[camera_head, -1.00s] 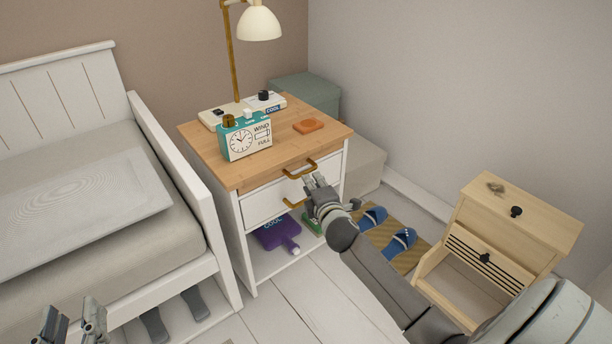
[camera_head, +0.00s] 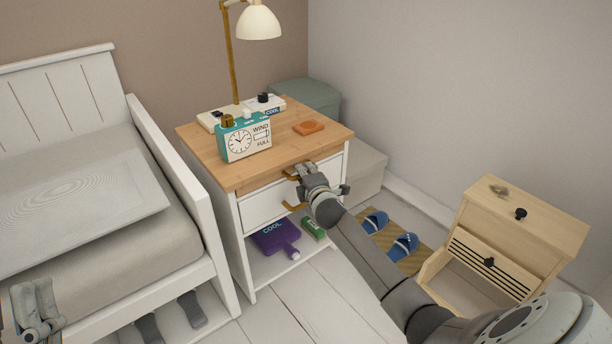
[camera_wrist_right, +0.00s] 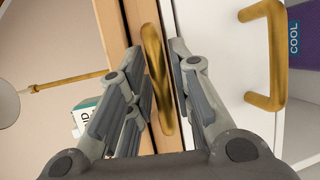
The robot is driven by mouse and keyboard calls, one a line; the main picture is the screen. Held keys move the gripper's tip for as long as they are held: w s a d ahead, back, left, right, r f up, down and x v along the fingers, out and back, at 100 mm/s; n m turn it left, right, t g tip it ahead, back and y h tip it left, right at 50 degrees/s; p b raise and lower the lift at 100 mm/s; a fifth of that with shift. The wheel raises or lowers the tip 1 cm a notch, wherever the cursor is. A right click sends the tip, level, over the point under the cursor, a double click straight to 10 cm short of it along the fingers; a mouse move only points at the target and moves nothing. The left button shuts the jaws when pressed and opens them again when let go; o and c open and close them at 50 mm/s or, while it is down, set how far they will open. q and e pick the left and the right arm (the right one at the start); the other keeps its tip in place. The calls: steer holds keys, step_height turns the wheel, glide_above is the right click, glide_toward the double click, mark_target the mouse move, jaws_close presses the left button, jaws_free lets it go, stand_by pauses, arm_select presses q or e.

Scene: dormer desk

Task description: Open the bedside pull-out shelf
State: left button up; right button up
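The bedside table has a wooden top (camera_head: 205,150) and white sides. A brass handle (camera_wrist_right: 155,75) sits on the wooden front strip under the top, and the head view shows a little of it (camera_head: 290,174). A second brass handle (camera_head: 293,207) is on the white drawer front below; it also shows in the wrist view (camera_wrist_right: 275,60). The strip and drawer look closed. My right gripper (camera_head: 305,170) is at the upper handle. In the wrist view, the gripper (camera_wrist_right: 158,65) has its fingers apart on either side of this handle. My left gripper (camera_head: 33,300) is far off by the bed, partly cut off.
A teal clock box (camera_head: 246,140), a lamp (camera_head: 259,23) and an orange item (camera_head: 308,128) stand on the top. The bed (camera_head: 182,180) is close on the left. A small wooden cabinet (camera_head: 525,225) stands right.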

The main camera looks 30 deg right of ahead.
steer(key=shift+c, duration=0.2)
jaws_close()
